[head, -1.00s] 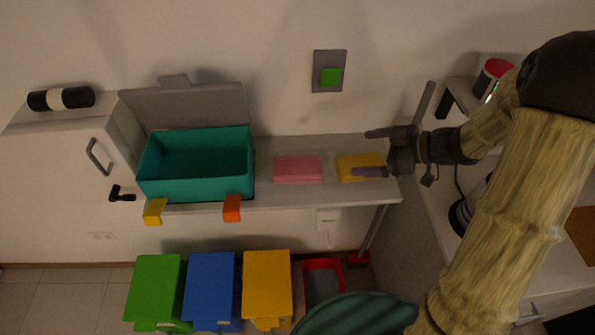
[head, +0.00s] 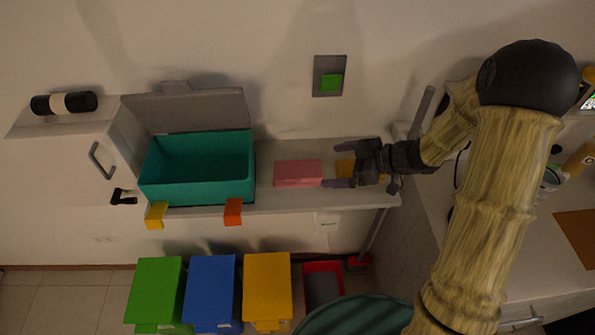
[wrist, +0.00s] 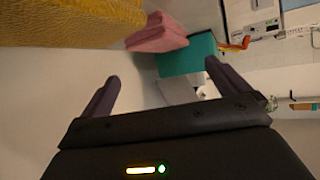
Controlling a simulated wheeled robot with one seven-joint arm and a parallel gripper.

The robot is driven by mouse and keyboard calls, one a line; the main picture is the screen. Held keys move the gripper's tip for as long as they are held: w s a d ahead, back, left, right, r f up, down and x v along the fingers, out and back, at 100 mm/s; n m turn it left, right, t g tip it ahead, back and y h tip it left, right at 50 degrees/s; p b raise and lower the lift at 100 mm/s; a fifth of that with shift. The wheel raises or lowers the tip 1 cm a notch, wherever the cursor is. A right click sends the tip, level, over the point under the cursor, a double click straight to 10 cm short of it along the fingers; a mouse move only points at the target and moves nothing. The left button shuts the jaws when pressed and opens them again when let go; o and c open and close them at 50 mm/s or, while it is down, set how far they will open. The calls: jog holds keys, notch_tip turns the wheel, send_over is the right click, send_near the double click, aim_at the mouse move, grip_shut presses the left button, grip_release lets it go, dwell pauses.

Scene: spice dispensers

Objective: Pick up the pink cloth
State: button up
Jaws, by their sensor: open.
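The pink cloth (head: 298,173) is a folded block lying on the narrow shelf (head: 270,203), between the teal box and the yellow cloth. My gripper (head: 337,167) is open and empty, just right of the pink cloth in the head view. Its two dark fingers (wrist: 163,80) are spread wide in the wrist view. The yellow cloth (head: 345,167) is mostly hidden behind my gripper in the head view; a large yellow surface (wrist: 60,22) fills the wrist view's upper left.
The teal open box (head: 200,187) with orange and yellow clips stands left of the pink cloth. A white cabinet (head: 65,160) is further left. Green, blue and yellow bins (head: 210,290) stand on the floor below. A green button panel (head: 330,77) is on the wall.

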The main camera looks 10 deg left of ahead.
aim_at(300, 168)
jog(key=x, duration=0.4)
jog(key=shift+a, duration=0.15)
jog(key=shift+p+x, duration=1)
jog(key=shift+x, duration=1.7)
jog(key=shift+s, duration=0.1)
jog(key=c, duration=1)
jog(key=shift+c, duration=0.2)
